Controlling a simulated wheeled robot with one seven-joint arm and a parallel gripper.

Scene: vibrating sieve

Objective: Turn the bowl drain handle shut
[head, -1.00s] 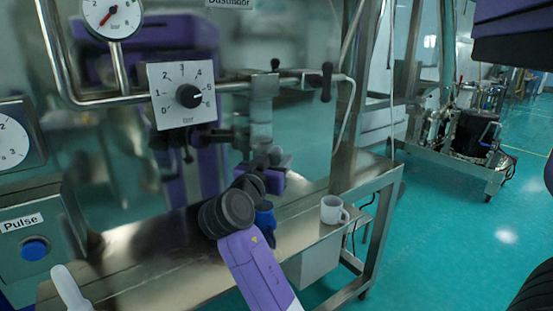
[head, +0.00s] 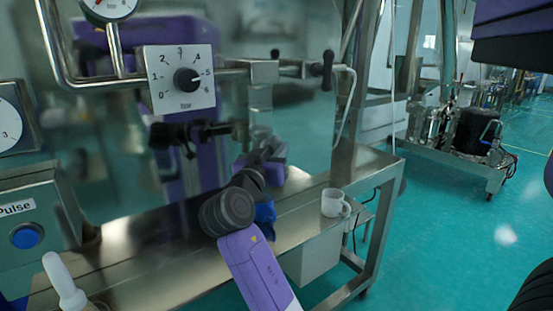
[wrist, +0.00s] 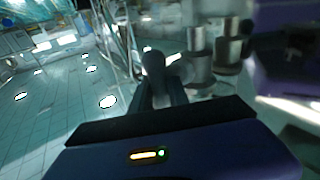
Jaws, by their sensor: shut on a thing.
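My gripper (head: 264,156) is at the end of my purple and grey arm, below the pipe under the dial panel. In the wrist view, its fingers (wrist: 158,92) are closed around a dark, rounded handle (wrist: 153,62), taken to be the bowl drain handle. The handle stands up between the fingers, and its top shows beyond them. In the head view the gripper and wrist largely hide the handle, so its turn angle cannot be told. A steel vertical fitting (head: 260,98) is just above the gripper.
A dial panel (head: 180,79) and a black clamp (head: 200,132) are to the upper left. A black lever (head: 327,70) is on the pipe at right. A white mug (head: 335,203) stands on the steel bench (head: 290,222). A white-tipped bottle (head: 62,280) is at lower left.

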